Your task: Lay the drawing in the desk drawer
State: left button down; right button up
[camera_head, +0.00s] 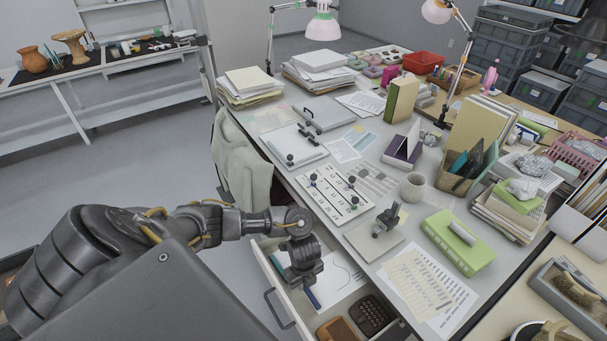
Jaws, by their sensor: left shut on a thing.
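The desk drawer (263,262) is pulled open at the front of the desk. The drawing (343,272), a white sheet with a thin curved line, shows inside the drawer's outline, beside my left gripper. My left gripper (306,284) is over the open drawer, pointing down, and is shut on the drawing near its left side. The gripper hides part of the sheet. I cannot tell whether the sheet rests on the drawer bottom or hangs just above it. My right gripper is out of view.
The drawer also holds a blue item (313,299), a dark calculator-like device (370,314) and a brown box (339,330).

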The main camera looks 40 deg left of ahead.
aim_at(303, 296)
pick_arm(q)
jog(key=shift+f+p, duration=0.3)
jog(key=shift+p, duration=0.45)
jog(key=shift+a+f+p, duration=0.15)
jog(key=shift+f+p, duration=0.25)
jog(key=shift+f, duration=0.3)
jog(key=shift+f+b, duration=1.9)
jog(key=shift+b, duration=0.15)
jog(key=shift+f, duration=0.1)
jog(key=shift+f, duration=0.3)
jog(key=shift+f, duration=0.1)
